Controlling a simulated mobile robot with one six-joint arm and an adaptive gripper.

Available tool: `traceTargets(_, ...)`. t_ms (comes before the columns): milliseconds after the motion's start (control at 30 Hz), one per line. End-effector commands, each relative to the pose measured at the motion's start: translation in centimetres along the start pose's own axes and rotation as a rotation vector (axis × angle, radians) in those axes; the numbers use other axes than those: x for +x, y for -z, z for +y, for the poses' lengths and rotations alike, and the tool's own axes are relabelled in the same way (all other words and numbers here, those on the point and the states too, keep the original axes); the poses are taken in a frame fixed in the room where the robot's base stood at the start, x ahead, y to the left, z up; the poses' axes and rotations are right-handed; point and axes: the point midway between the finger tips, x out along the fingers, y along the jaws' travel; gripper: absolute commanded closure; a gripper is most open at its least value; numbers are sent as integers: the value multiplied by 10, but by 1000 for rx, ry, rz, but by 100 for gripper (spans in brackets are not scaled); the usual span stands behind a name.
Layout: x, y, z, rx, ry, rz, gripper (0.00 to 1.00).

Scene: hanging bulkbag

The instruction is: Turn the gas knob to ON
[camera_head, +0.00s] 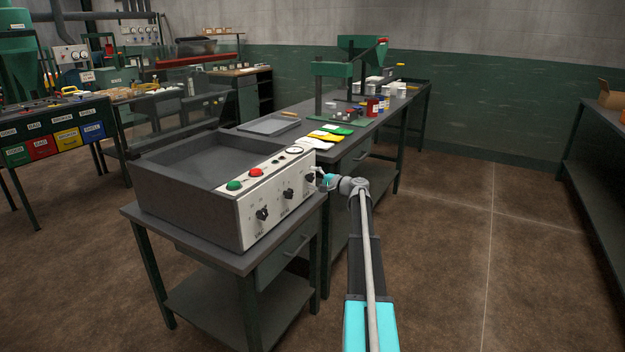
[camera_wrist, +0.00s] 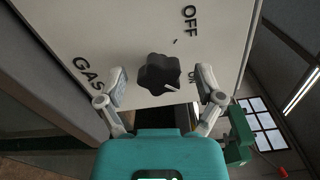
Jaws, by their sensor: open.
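The gas knob (camera_wrist: 160,74) is a black lobed knob on a white panel, beside the labels GAS, OFF and ON in the wrist view. A white line on its face points to the lower right of the picture, toward the ON side rather than OFF. My gripper (camera_wrist: 163,84) is open, with one finger on each side of the knob and a visible gap on both sides. In the head view my gripper (camera_head: 321,176) is at the right end of the control panel, by the rightmost knob (camera_head: 309,178).
The grey control box (camera_head: 190,195) stands on a small dark table (camera_head: 225,255). Its panel also has two other black knobs (camera_head: 262,214), a green button (camera_head: 234,185) and a red one (camera_head: 256,172). A long bench (camera_head: 345,150) with gloves stands behind. Open floor lies to the right.

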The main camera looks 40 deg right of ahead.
Motion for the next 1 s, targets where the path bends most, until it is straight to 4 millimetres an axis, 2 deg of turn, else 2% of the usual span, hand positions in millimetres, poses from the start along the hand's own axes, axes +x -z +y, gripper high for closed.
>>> traceTargets(267,-15,-1,0,0,0,0,14)
traceTargets(800,-95,0,0,0,0,2,14)
traceTargets(1000,-115,0,0,0,0,2,14)
